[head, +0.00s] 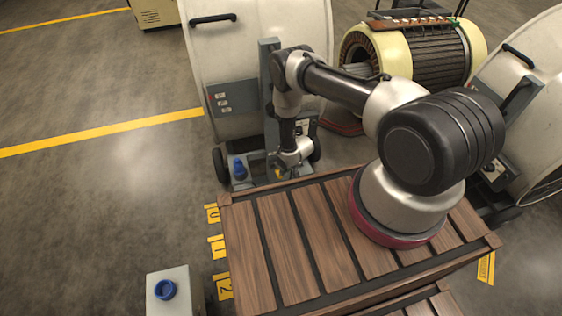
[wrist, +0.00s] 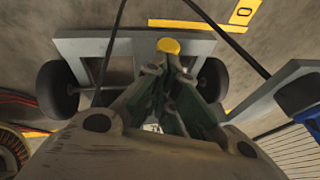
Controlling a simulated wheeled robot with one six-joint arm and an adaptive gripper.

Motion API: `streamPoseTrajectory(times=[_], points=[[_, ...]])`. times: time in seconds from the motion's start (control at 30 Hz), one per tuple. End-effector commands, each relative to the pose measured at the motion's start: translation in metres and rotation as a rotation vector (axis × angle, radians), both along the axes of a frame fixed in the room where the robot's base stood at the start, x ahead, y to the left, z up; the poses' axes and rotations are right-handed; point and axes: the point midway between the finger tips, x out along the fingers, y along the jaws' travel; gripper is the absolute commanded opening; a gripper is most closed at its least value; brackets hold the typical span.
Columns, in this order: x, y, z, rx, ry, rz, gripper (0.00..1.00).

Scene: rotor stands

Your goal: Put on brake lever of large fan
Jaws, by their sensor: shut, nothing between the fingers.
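The large fan (head: 240,45) is a white drum on a grey wheeled base at the back, beyond the wooden platform. The brake lever (wrist: 168,46) has a rounded yellow end; in the wrist view it shows right at my fingertips, by the grey base frame (wrist: 95,46). In the head view a small yellow spot beside my gripper looks like the same lever. My gripper (head: 286,172) is low at the fan's base, pointing down. In the wrist view its fingers (wrist: 165,68) are together and empty, just below the yellow end. I cannot tell whether they touch it.
Black wheels (wrist: 58,90) flank the base. A blue part (head: 238,168) sits at its left. The slatted wooden platform (head: 280,250) lies in front, with a grey box (head: 180,300) to its left. A large motor (head: 420,50) and second fan (head: 530,80) stand right. Left floor is free.

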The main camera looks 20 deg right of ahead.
Motion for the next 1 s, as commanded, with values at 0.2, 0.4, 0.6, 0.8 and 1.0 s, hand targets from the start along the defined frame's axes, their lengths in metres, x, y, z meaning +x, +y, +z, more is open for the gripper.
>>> streamPoseTrajectory(times=[0.2,0.4,0.6,0.8,1.0], points=[[-0.01,0.0,-0.017,0.0,0.0,0.0,0.0],[-0.014,0.0,-0.031,0.0,0.0,0.0,0.0],[-0.016,0.0,-0.042,0.0,0.0,0.0,0.0],[-0.016,0.0,-0.049,0.0,0.0,0.0,0.0],[-0.016,0.0,-0.051,0.0,0.0,0.0,0.0]])
